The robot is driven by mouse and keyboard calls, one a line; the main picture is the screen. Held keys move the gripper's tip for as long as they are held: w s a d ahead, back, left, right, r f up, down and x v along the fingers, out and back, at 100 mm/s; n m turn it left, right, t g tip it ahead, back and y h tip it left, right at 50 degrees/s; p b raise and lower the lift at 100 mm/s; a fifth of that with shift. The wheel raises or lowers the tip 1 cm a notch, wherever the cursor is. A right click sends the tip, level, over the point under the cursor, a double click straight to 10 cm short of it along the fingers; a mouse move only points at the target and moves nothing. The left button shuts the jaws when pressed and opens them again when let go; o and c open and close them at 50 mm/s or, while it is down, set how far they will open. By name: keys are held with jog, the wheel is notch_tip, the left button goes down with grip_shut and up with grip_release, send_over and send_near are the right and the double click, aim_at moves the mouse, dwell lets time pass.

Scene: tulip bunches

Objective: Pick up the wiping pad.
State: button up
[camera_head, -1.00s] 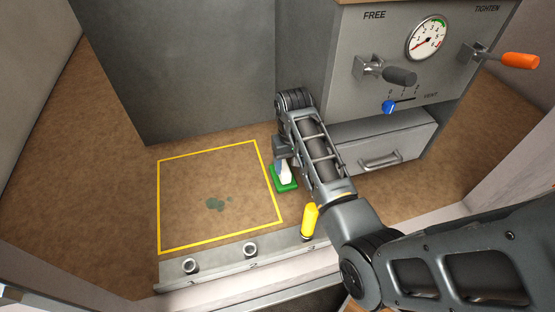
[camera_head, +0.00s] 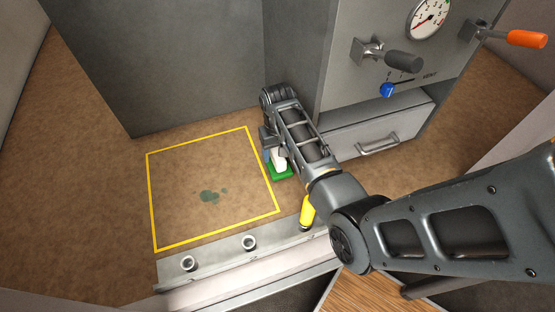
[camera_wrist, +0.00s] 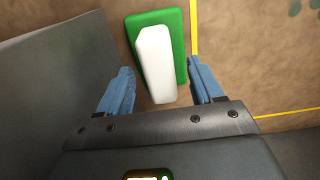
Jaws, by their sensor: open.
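The wiping pad is a green pad with a white block handle on top. In the head view the pad (camera_head: 281,172) lies on the brown surface just right of the yellow outlined square, partly hidden by my arm. In the wrist view the green pad (camera_wrist: 181,50) and its white handle (camera_wrist: 156,62) show between and ahead of my blue fingertips. My gripper (camera_wrist: 160,85) is open, with one finger on each side of the white handle and a visible gap on both sides. In the head view my gripper is mostly hidden behind my arm.
A yellow outlined square (camera_head: 151,200) encloses dark green stains (camera_head: 210,196). A metal rail (camera_head: 215,260) with sockets and a yellow cylinder (camera_head: 307,212) runs along the front. A grey cabinet (camera_head: 340,60) with a gauge, levers and drawer (camera_head: 370,135) stands behind right.

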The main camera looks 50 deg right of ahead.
jog(key=shift+f, duration=0.85)
jog(key=c, duration=1.1)
